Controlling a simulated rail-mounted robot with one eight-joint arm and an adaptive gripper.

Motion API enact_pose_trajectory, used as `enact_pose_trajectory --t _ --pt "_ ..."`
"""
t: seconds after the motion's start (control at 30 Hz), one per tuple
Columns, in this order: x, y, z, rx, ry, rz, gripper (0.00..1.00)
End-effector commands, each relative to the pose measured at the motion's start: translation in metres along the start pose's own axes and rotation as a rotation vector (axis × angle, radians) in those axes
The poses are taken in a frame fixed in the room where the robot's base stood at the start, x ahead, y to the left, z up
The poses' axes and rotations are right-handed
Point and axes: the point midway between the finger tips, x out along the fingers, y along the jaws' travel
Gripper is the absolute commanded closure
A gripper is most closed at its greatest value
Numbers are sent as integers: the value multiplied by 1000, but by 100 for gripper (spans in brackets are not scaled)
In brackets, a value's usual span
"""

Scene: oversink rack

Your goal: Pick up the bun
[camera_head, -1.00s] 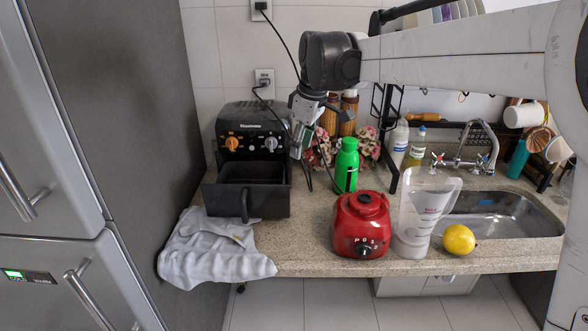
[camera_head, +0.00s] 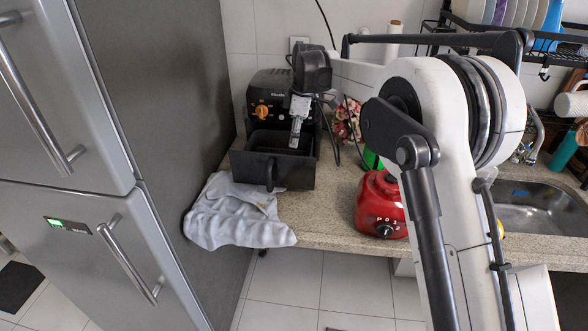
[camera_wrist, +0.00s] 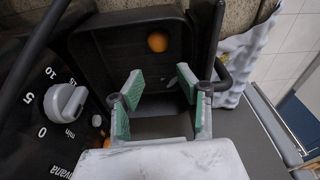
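A small round orange-brown item, apparently the bun (camera_wrist: 157,42), lies in the dark open drawer (camera_wrist: 95,45) of the air fryer. The wrist view shows it beyond my fingertips, toward the top of the picture. My gripper (camera_wrist: 160,88) is open, its green-padded fingers spread with nothing between them. The fingers are apart from the bun. In the head view my gripper (camera_head: 297,133) points down over the drawer (camera_head: 250,165). The bun is not visible in the head view.
The black air fryer (camera_head: 262,95) with its dials stands behind the drawer. A grey-white cloth (camera_head: 235,215) hangs over the counter edge. A red blender base (camera_head: 378,205) stands to the right, partly behind my arm. The fridge (camera_head: 165,120) is at the left.

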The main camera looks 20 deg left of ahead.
Motion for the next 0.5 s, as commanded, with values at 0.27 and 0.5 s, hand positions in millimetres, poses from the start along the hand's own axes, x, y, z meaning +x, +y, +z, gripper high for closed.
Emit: enact_pose_trajectory --t 0.27,0.5 --pt "49 0 1 1 0 0 65" --pt "66 0 1 2 0 1 65"
